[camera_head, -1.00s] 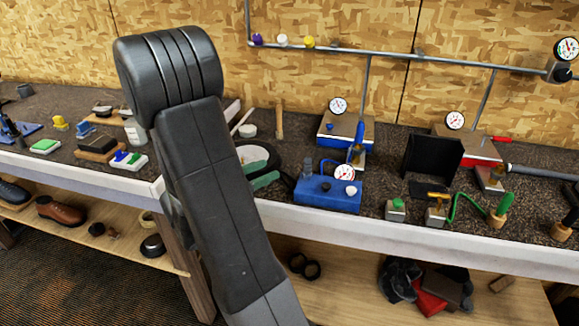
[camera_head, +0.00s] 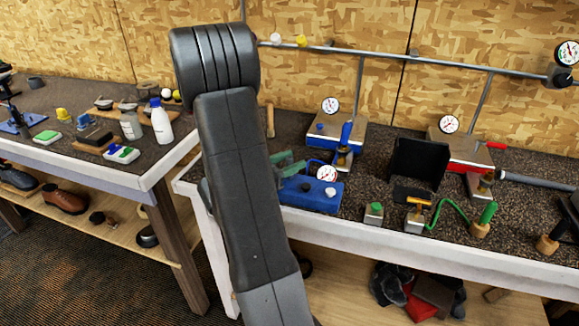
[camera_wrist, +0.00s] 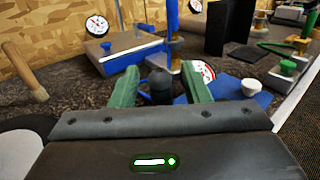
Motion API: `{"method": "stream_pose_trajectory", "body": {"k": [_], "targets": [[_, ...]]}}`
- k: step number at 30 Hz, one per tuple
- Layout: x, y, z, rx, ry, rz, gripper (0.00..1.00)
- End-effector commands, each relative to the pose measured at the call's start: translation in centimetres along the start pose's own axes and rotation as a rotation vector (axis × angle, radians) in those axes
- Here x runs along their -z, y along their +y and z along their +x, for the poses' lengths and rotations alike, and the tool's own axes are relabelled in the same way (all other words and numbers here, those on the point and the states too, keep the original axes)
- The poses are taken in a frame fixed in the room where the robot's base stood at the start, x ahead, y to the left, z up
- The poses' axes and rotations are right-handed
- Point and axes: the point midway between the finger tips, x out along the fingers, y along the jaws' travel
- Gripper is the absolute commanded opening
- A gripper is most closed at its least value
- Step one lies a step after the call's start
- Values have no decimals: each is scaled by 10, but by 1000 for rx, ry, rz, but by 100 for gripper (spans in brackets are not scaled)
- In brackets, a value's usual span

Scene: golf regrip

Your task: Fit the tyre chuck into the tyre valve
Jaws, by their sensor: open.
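A dark upright cylinder (camera_wrist: 160,86), which may be the tyre chuck, stands by the blue gauge box (camera_wrist: 246,100) in the wrist view. My gripper (camera_wrist: 160,76) is open, with one green finger on each side of this cylinder; I cannot tell whether they touch it. In the head view my gripper (camera_head: 289,163) is at the left end of the blue gauge box (camera_head: 312,197), mostly behind my arm. A white disc with a dark rim (camera_wrist: 18,152), probably the tyre wheel, shows at the wrist view's lower left. I cannot make out its valve.
Behind stands a blue-based metal box (camera_head: 336,132) with a gauge and an upright blue handle (camera_head: 346,134). A black panel (camera_head: 418,160) and a green hose (camera_head: 450,210) are to the right. A wooden handle (camera_wrist: 24,80) stands at left in the wrist view.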

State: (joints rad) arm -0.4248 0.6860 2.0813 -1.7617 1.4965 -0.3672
Motion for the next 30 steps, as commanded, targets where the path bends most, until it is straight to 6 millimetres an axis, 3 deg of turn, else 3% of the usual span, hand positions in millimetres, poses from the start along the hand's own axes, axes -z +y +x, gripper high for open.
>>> {"method": "stream_pose_trajectory", "body": {"k": [5,12,23,30], "targets": [[0,0,0,0,0,0,43],[0,0,0,0,0,0,0],[-6,0,0,0,-1,3,0],[-41,0,0,1,-1,7,0]]}}
